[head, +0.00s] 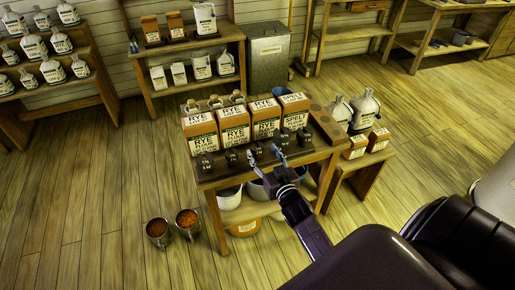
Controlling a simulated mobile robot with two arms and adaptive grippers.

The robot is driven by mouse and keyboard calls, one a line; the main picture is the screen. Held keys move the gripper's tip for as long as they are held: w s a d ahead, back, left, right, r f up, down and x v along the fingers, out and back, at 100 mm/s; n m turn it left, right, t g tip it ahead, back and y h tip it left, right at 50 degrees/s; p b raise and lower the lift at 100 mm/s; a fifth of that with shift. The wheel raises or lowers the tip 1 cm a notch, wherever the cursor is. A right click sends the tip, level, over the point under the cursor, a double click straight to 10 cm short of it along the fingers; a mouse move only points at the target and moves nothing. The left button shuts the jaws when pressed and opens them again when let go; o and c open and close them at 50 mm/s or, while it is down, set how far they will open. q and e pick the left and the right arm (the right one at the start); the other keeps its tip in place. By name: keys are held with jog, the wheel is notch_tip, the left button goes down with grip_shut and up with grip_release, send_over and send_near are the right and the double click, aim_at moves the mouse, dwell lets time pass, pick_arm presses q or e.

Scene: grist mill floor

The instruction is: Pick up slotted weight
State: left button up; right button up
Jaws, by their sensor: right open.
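Several small dark slotted weights stand in a row along the front of the wooden table (212,182). One weight (205,162) is at the left end, another (232,157) is just right of it, and one (304,137) is at the right end. My right gripper (265,155) is open over the table's front edge, its fingers reaching toward the middle of the row. It looks empty. Whether a finger touches a weight cannot be told. My left gripper is not in view.
Orange and white rye boxes (233,125) stand right behind the weights. A brown block with holes (325,125) lies at the table's right end. Pails sit on the lower shelf. Two metal cups (158,232) stand on the floor, left. A low side table (366,168) adjoins at right.

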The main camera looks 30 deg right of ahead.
aim_at(258, 148)
jog(key=x, duration=0.5)
jog(key=shift+w+a+f, duration=0.15)
jog(key=shift+a+f, duration=0.05)
jog(key=shift+f, duration=0.1)
grip_shut()
jog(key=shift+r, duration=0.1)
